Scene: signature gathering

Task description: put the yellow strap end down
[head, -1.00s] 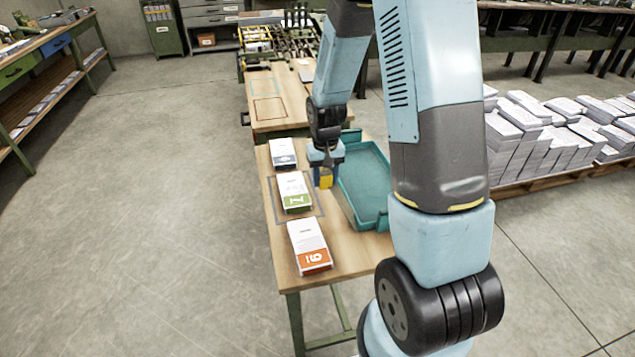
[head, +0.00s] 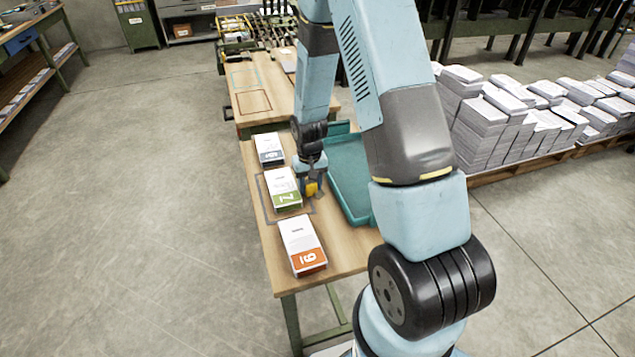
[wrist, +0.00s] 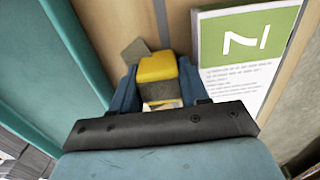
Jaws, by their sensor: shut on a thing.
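The yellow strap end (wrist: 157,67) is between the two blue fingers of my gripper (wrist: 155,88) in the wrist view. My gripper is shut on it. In the head view the yellow strap end (head: 311,188) shows below my gripper (head: 312,180), over the wooden table (head: 345,242). It is just right of the booklet stack with a green band (head: 283,189). I cannot tell whether the strap end touches the table.
A stack with a dark label (head: 269,149) lies behind the green-banded one, and one with an orange band (head: 302,246) lies in front. A teal tray (head: 349,170) stands to the right. Many paper stacks (head: 500,115) lie on a pallet farther right.

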